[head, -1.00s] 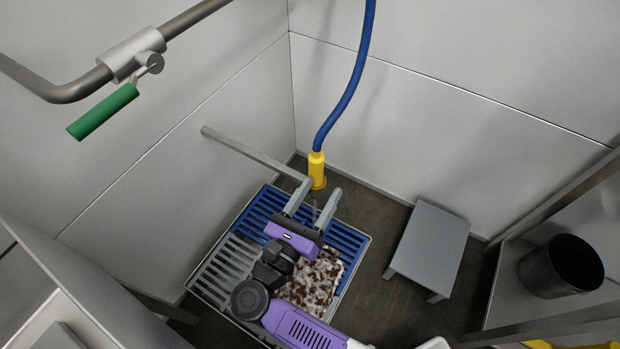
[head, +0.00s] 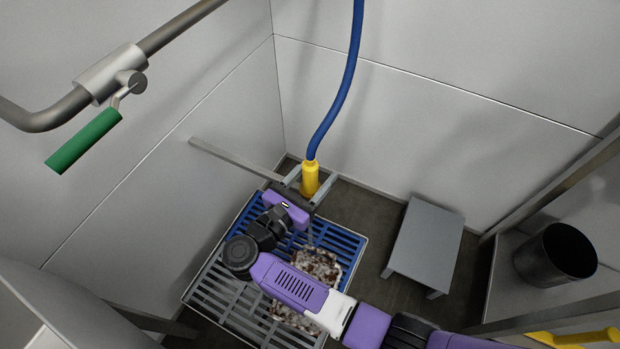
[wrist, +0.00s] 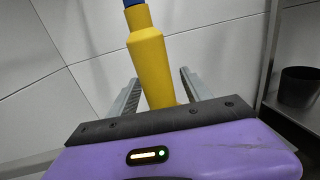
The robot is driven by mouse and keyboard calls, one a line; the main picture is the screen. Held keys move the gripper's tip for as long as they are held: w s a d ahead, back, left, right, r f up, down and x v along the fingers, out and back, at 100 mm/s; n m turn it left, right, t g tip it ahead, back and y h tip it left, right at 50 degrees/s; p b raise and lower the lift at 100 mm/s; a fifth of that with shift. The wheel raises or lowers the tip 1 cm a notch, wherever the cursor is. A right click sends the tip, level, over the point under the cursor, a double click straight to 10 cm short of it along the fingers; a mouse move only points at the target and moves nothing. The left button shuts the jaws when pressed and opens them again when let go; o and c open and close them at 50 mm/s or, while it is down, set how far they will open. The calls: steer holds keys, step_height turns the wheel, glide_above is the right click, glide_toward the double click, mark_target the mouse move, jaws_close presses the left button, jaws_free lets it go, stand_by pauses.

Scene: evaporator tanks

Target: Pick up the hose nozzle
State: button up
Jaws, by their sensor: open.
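The yellow hose nozzle (head: 310,177) hangs upright at the end of a blue hose (head: 341,88), near the back corner. My gripper (head: 311,174) is open, with one finger on each side of the nozzle. In the wrist view the nozzle (wrist: 153,68) stands between the two grey fingers, and its lower end is hidden behind the gripper's front edge. A gap shows between the nozzle and each finger.
A blue and grey grate (head: 350,243) with a brown-speckled patch (head: 318,264) lies under my arm. A grey step stool (head: 427,243) and a black bucket (head: 556,255) stand to the right. A metal bar (head: 232,160) juts out at left. A green-handled valve (head: 84,140) is at upper left.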

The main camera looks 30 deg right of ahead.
steer(key=shift+w+d, duration=0.15)
steer(key=shift+d, duration=0.2)
steer(key=shift+c, duration=0.3)
jaws_close()
steer(key=shift+r, duration=0.15)
step_height(320, 180, up, 20)
steer(key=p, duration=0.3)
stand_by(0.4)
